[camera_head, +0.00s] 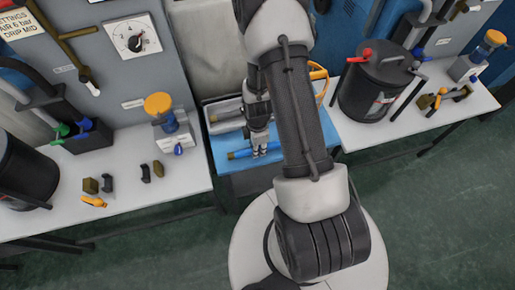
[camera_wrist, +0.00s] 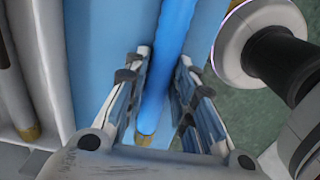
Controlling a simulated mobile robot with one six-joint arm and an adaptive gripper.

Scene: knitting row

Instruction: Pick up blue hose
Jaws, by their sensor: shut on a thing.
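The blue hose (camera_wrist: 170,62) runs lengthwise between my two fingers in the wrist view, with a brass-coloured end near the palm. My gripper (camera_wrist: 165,85) is shut on it. In the head view my gripper (camera_head: 259,148) points down over the blue surface (camera_head: 228,168), and the hose (camera_head: 240,153) shows to its left. The hose lies at or just above this surface; I cannot tell if it touches. My arm hides its right part.
A grey tray (camera_head: 222,113) with hose-like pieces lies behind the blue surface. White tables stand on the left (camera_head: 140,195) and right (camera_head: 455,118). A black lidded pot (camera_head: 372,90) stands on the right table. Green floor (camera_head: 430,210) is open in front.

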